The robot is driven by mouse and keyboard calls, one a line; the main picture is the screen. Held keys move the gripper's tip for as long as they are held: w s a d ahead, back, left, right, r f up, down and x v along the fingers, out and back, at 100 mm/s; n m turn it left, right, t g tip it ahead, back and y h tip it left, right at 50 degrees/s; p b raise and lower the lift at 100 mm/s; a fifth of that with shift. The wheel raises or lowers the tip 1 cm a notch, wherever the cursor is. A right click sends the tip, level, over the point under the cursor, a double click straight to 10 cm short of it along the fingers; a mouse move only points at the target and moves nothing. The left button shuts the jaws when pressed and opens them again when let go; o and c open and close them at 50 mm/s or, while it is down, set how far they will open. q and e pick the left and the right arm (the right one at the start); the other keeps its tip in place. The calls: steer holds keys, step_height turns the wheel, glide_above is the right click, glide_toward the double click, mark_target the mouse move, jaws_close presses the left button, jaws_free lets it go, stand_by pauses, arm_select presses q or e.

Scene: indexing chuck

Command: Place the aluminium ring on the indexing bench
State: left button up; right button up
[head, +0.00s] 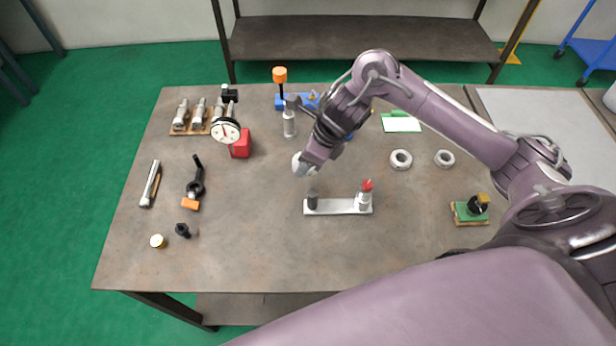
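My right gripper (308,164) reaches in from the right over the middle of the table. A pale silvery round piece (299,166), which looks like the aluminium ring, shows at its fingertips, partly hidden by the gripper. Just below it in the picture is a flat light plate (338,207), apparently the indexing bench. It carries a dark post (312,201) at its left end and a silvery post with a red top (365,192) at its right end. No ring shows around the dark post. My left gripper is not in view.
Two silvery rings (401,159) (445,158) lie right of the plate. A dial gauge (226,131) stands by a red block (240,146) at the left.

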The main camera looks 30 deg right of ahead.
mark_target(303, 182)
steer(key=shift+f, duration=3.4)
steer(key=shift+f, duration=0.15)
steer(key=o, duration=0.7)
steer(key=shift+o, duration=0.2)
steer(key=v, duration=1.2)
steer(key=shift+s, duration=0.1)
